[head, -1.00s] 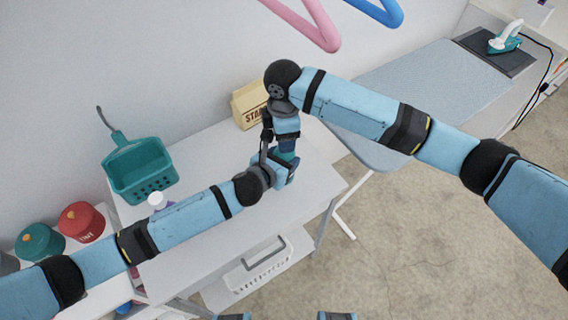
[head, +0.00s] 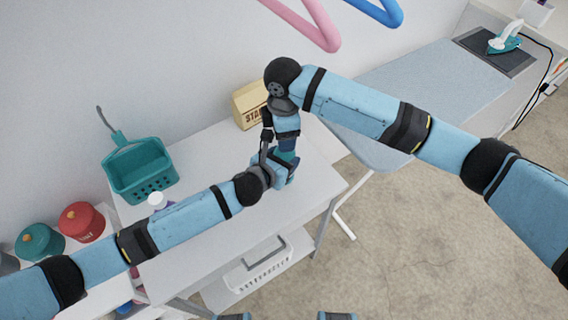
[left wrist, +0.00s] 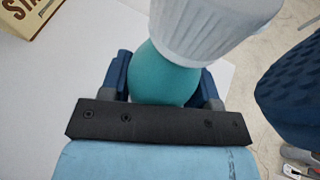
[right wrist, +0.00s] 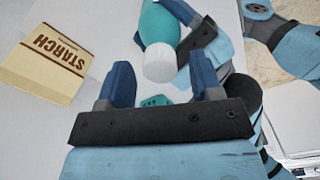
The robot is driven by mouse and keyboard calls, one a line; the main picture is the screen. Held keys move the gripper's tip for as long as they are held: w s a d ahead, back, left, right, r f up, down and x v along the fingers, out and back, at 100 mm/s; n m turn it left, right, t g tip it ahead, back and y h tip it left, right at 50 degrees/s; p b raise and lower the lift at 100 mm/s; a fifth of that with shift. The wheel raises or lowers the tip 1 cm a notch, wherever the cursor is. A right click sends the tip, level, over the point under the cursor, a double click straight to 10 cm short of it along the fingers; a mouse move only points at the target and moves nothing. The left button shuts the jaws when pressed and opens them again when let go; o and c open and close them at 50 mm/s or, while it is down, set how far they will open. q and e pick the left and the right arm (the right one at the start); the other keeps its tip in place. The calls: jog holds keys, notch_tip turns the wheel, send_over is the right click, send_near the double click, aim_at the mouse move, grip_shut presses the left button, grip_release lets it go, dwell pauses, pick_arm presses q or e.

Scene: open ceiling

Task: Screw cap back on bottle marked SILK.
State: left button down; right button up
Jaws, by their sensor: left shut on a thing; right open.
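A teal bottle (left wrist: 163,72) is gripped by my left gripper (left wrist: 165,88), which is shut around its body; it also shows in the right wrist view (right wrist: 158,22). A ribbed white cap (left wrist: 205,28) sits at the bottle's end and shows in the right wrist view (right wrist: 160,62). I cannot tell how tightly it is seated. No SILK marking is readable. My right gripper (right wrist: 165,82) is open, its fingers short of the cap in its own view. In the head view the two grippers meet above the table and mostly hide the bottle.
A STARCH box (head: 248,108) stands at the white table's (head: 215,150) back. A teal basket (head: 140,172) and a white-topped bottle (head: 157,200) are at left. Red (head: 82,222) and teal (head: 40,242) tubs stand lower left. An ironing board (head: 430,85) lies right.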

jog(key=shift+r, duration=2)
jog(key=o, duration=0.6)
notch_tip(320, 180, up, 8)
jog(key=shift+f, duration=0.25)
pick_arm(q)
jog(key=shift+c, duration=1.3)
grip_release()
